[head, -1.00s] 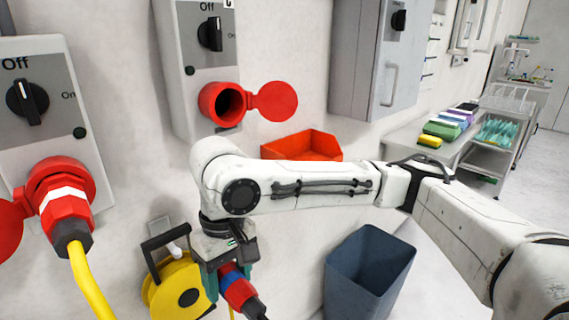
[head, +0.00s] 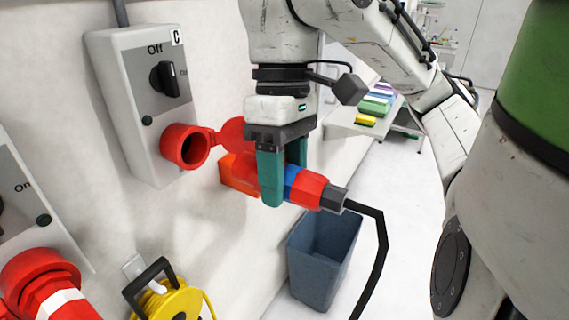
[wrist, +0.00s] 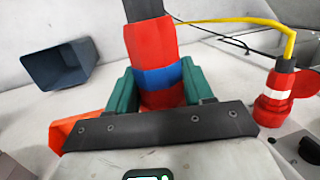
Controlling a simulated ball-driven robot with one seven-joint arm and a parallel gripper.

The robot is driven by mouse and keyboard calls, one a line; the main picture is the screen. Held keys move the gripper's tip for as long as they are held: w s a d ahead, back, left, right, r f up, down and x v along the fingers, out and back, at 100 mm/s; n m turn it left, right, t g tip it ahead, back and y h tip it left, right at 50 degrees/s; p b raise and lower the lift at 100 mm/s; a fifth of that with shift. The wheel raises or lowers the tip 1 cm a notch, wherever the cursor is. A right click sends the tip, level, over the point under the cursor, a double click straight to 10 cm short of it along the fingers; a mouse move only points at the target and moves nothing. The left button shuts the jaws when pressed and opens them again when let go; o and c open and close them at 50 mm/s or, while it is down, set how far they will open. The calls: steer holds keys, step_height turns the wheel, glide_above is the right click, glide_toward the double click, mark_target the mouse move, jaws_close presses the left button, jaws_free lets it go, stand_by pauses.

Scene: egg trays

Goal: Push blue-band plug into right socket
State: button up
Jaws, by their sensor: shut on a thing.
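The blue-band plug (head: 308,188) is red with a blue ring and a dark cable end. My gripper (head: 282,180) is shut on it, with teal fingers on both sides; the wrist view also shows the plug (wrist: 155,55) between the fingers. The plug is held in the air, roughly level, its cable end toward the right. The right socket (head: 185,147) is a red round opening on the grey switch box marked C (head: 135,110), with its lid swung open to the right. The plug is apart from the socket, to its right. The plug's front end is partly hidden by the fingers.
A white-band plug (head: 55,295) sits in the left socket at the lower left. A yellow cable reel (head: 170,300) is below. An orange bin (head: 238,178) is on the wall behind my gripper. A blue-grey waste bin (head: 318,265) stands below the plug.

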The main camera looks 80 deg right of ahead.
mark_target(239, 159)
steer(key=shift+w+d+r+p, duration=0.15)
steer(key=shift+w+r+p, duration=0.15)
steer(key=shift+w+p, duration=0.6)
steer(key=w, duration=0.1)
steer(key=w+b, duration=0.1)
steer(key=w+d+b, duration=0.1)
steer(key=shift+w+f, duration=0.15)
steer(key=shift+f, duration=0.25)
steer(key=shift+w+d+r+b, duration=0.1)
steer(key=shift+w+d+b, duration=0.05)
steer(key=shift+w, duration=0.35)
steer(key=shift+w+d+b, duration=0.15)
steer(key=shift+w, duration=0.4)
steer(key=shift+r+p, duration=0.1)
steer(key=shift+p, duration=0.6)
steer(key=shift+w+d, duration=0.2)
steer(key=shift+w, duration=0.4)
steer(key=shift+w+d, duration=0.2)
steer(key=shift+w, duration=0.4)
stand_by(0.4)
steer(key=shift+p, duration=0.55)
steer(key=shift+w+d+p, duration=0.2)
steer(key=shift+w+p, duration=0.1)
steer(key=shift+w, duration=0.5)
stand_by(0.9)
steer(key=shift+p, duration=0.3)
stand_by(0.5)
